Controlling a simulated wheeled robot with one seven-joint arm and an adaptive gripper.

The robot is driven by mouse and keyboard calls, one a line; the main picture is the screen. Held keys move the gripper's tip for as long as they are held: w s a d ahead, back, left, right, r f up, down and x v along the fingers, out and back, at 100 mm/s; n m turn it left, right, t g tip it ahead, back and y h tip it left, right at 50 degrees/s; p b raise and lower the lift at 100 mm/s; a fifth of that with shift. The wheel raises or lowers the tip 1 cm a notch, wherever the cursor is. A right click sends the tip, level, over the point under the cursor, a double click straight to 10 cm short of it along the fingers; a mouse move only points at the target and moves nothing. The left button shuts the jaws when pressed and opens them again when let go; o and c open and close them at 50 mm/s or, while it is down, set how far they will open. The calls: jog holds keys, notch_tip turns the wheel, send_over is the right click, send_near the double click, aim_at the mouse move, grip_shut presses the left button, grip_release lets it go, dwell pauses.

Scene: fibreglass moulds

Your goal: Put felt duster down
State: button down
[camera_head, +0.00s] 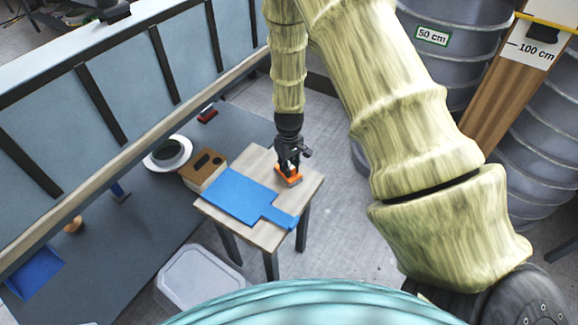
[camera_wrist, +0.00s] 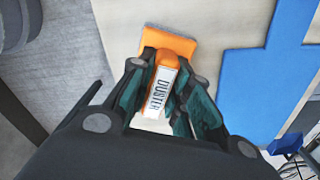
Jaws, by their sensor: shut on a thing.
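The felt duster (camera_wrist: 164,82) is orange with a white label reading "DUSTER". My gripper (camera_wrist: 158,100) is shut on it, with a finger on each side of its handle in the wrist view. In the head view, the orange duster (camera_head: 288,176) shows under my gripper (camera_head: 287,163) at the back right part of the small wooden table (camera_head: 308,187). The duster is at or very near the tabletop; I cannot tell whether it touches. A blue paddle-shaped sheet (camera_head: 238,195) lies flat on the table beside it, apart from it.
A brown box with dark slots (camera_head: 204,168) stands by the table's left corner. A dark bowl on a white plate (camera_head: 168,153) is farther left. A translucent lidded bin (camera_head: 200,278) sits in front of the table. Large grey drums (camera_head: 440,70) stand at the right.

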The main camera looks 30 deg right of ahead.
jog(key=shift+f, duration=0.1)
jog(key=c, duration=1.3)
grip_release()
notch_tip(320, 180, up, 12)
jog(key=shift+r+b, duration=0.1)
jog(key=shift+b, duration=0.4)
